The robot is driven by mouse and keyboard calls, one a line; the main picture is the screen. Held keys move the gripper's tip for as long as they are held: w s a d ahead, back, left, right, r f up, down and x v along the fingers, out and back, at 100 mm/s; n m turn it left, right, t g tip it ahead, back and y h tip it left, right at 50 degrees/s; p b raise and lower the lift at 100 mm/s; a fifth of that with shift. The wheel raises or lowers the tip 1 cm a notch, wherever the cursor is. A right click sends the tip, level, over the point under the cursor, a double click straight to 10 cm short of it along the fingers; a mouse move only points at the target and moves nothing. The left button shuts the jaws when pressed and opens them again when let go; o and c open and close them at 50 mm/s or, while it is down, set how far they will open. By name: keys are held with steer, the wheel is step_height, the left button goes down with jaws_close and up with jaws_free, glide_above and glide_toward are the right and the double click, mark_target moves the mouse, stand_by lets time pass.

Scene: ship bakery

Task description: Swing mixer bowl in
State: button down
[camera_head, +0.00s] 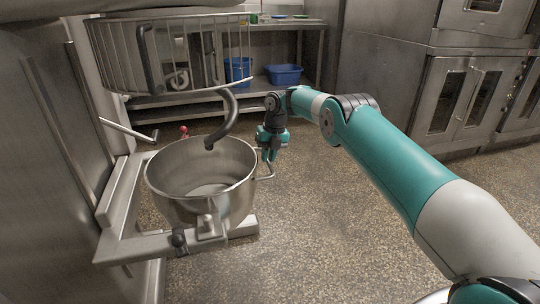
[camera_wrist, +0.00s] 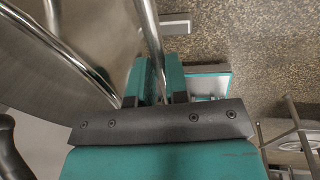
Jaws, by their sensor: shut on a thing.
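The steel mixer bowl (camera_head: 200,180) sits upright in the mixer's bowl arm (camera_head: 150,246), at the left of the head view. The dough hook (camera_head: 222,122) hangs down over the bowl's opening from inside the wire guard (camera_head: 160,55).
A steel lever (camera_head: 130,131) sticks out from the mixer column at the left. A red knob (camera_head: 184,130) shows behind the bowl. Blue tubs (camera_head: 284,75) stand on a shelf at the back. Steel ovens (camera_head: 460,95) line the back right. The speckled floor (camera_head: 330,225) is clear.

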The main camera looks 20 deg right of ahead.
steer(key=shift+w+a, duration=0.1)
steer(key=shift+a, duration=0.25)
steer(key=c, duration=1.1)
jaws_free()
steer(key=shift+d, duration=0.15)
steer(key=shift+r, duration=0.2)
steer(key=d+r+p, duration=0.1)
steer(key=r+p, duration=0.3)
steer(key=r, duration=0.1)
steer(key=d+r+p, duration=0.1)
steer(key=r+p, duration=0.4)
steer(key=r, duration=0.1)
steer(key=d+r+p, duration=0.1)
steer(key=r+p, duration=0.3)
steer(key=r, duration=0.1)
steer(key=shift+d+r, duration=0.1)
steer(key=shift+r, duration=0.25)
